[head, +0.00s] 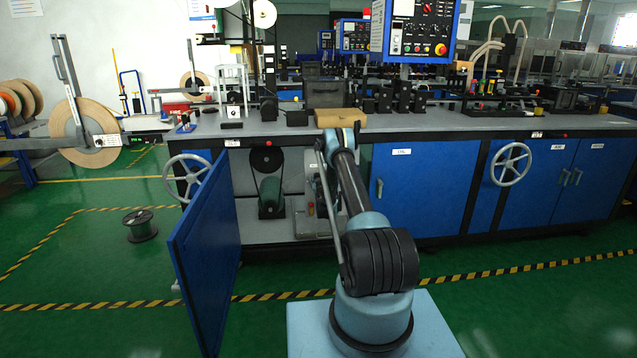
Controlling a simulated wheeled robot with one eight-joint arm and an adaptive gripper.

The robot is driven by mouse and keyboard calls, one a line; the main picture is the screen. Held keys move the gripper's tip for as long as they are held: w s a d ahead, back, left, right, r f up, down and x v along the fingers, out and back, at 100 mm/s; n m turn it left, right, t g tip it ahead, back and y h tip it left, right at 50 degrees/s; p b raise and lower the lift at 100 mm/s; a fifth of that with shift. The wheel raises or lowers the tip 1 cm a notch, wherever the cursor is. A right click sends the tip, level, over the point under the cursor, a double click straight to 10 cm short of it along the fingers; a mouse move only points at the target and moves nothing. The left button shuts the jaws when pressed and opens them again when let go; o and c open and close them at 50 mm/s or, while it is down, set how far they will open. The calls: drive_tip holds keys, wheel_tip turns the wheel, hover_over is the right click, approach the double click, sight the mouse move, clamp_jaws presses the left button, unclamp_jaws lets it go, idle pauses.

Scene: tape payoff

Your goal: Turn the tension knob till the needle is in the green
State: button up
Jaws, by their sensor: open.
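I cannot clearly pick out the tension knob, the needle or a green zone in the head view. A payoff reel of tan tape (85,135) stands at the far left. A white box (107,141) and a small green-lit display (137,140) sit on the bar beside it. A small white unit with a dark round spot (233,112) stands on the bench's left part; its markings are too small to read. My gripper (343,137) is open at the bench's front edge, in front of a tan block (341,118), well right of the reel. My arm partly hides it.
The long blue bench (430,190) fills the middle and right. Its open blue door (207,255) juts out left of my arm. Handwheels (188,178) (510,164) stick out in front. A black spool (140,225) lies on the left floor. A control panel (418,30) hangs above.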

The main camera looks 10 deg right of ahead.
drive_tip(key=shift+s, duration=0.1)
drive_tip(key=s, duration=1.1)
drive_tip(key=shift+s, duration=0.4)
drive_tip(key=shift+d, duration=0.1)
